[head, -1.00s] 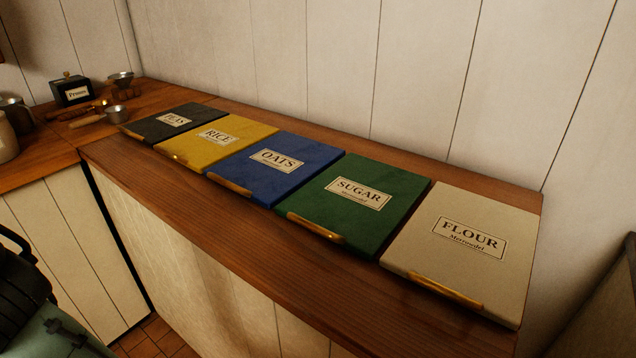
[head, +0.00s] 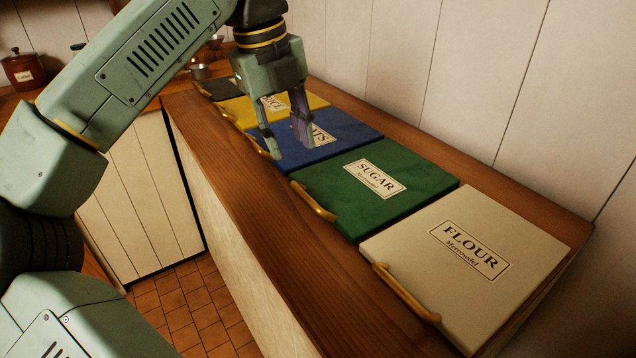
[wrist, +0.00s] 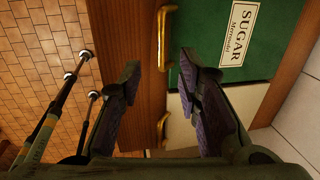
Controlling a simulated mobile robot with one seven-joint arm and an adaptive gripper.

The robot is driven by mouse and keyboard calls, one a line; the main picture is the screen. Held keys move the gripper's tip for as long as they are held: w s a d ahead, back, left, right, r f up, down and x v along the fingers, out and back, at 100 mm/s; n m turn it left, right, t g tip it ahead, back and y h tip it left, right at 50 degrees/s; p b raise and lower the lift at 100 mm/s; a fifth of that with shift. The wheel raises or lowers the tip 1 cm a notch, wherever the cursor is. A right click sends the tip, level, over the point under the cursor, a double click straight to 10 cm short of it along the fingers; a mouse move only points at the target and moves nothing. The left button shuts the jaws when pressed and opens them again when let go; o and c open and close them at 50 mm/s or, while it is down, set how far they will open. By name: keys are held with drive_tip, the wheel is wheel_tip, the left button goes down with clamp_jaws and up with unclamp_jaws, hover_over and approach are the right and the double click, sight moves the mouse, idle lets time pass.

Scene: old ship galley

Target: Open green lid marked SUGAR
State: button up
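The green SUGAR lid (head: 400,160) lies flat and shut on the wooden counter, between the blue and cream lids. Its brass handle (head: 313,203) runs along the front edge. My gripper (head: 291,152) is open and empty, pointing down, and in the head view it overlaps the blue OATS lid (head: 345,138). In the wrist view, the green lid (wrist: 270,45) is at the upper right. Its handle (wrist: 163,38) shows between and just beyond my open fingertips (wrist: 158,72), apart from them.
The cream FLOUR lid (head: 480,225) with a brass handle (head: 405,293) is nearest. The yellow RICE lid (head: 312,98) and a dark lid (head: 213,88) lie farther along. A white plank wall (head: 470,80) stands behind. Tiled floor (head: 205,305) is open in front.

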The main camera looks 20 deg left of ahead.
sight(304, 193)
drive_tip(key=f+b, duration=0.2)
drive_tip(key=f, duration=0.1)
drive_tip(key=w+f+b, duration=0.1)
drive_tip(key=f+b, duration=0.2)
drive_tip(key=f, duration=0.1)
drive_tip(key=d+f+b, duration=0.1)
drive_tip(key=f+b, duration=0.1)
drive_tip(key=f, duration=0.1)
drive_tip(key=shift+w+d+f+b, duration=0.1)
drive_tip(key=shift+w+f+b, duration=0.25)
drive_tip(key=shift+r, duration=0.1)
drive_tip(key=shift+c, duration=0.5)
clamp_jaws()
